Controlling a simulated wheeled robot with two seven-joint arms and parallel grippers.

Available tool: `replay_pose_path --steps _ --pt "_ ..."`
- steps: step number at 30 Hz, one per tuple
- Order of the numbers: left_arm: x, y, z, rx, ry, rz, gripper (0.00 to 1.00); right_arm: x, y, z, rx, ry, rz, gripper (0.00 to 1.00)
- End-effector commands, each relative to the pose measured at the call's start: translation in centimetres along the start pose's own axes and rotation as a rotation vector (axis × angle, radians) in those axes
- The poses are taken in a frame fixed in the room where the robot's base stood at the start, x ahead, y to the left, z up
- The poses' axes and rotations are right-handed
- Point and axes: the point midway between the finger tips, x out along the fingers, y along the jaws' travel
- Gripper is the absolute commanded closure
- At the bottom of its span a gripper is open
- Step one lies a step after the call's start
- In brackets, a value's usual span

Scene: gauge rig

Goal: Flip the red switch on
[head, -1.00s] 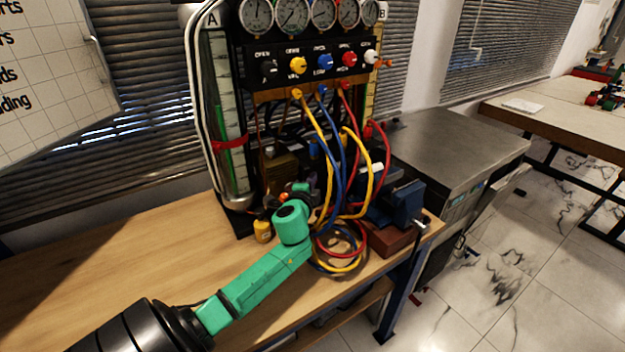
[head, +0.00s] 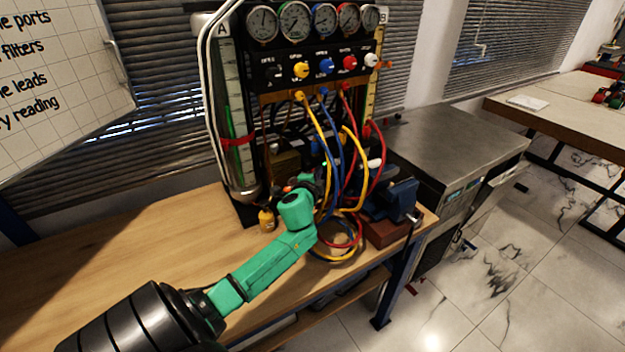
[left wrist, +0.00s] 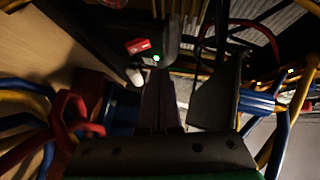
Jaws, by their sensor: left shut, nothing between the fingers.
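The red switch (left wrist: 137,45) shows in the left wrist view, on a dark box near the rig's base. A small lit green lamp (left wrist: 155,58) is beside it. My left gripper (left wrist: 161,85) is shut and empty, its dark fingers pointing toward the box just below the lamp. I cannot tell whether the fingertips touch anything. In the head view my teal left arm reaches over the bench to the foot of the gauge rig (head: 315,73), and its wrist and the hoses hide most of the gripper and the switch. My right gripper is not in view.
Yellow, blue and red hoses (head: 352,185) hang in front of the rig and coil on the wooden bench (head: 150,240). A blue vise (head: 396,200) stands to the right. The bench's left side is clear.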

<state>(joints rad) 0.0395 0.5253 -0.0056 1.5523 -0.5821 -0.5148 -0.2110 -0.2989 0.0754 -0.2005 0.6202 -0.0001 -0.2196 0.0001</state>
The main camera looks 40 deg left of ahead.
Motion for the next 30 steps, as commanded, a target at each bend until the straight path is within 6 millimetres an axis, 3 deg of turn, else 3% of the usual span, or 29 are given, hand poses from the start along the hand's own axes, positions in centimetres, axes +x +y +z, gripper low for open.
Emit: replay_pose_path --steps 6,12,16,30 --pt "-5.0 -0.9 0.1 0.003 0.004 0.002 1.00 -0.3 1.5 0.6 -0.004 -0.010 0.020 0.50" --pt "-8.7 -1.8 0.2 0.002 0.002 0.002 1.00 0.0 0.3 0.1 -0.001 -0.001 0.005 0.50" --pt "-9.6 -2.1 0.3 0.003 0.002 0.000 1.00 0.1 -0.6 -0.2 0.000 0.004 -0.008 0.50" --pt "-9.6 -2.2 0.3 0.002 0.001 0.000 1.00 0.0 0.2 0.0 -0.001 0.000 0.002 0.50"
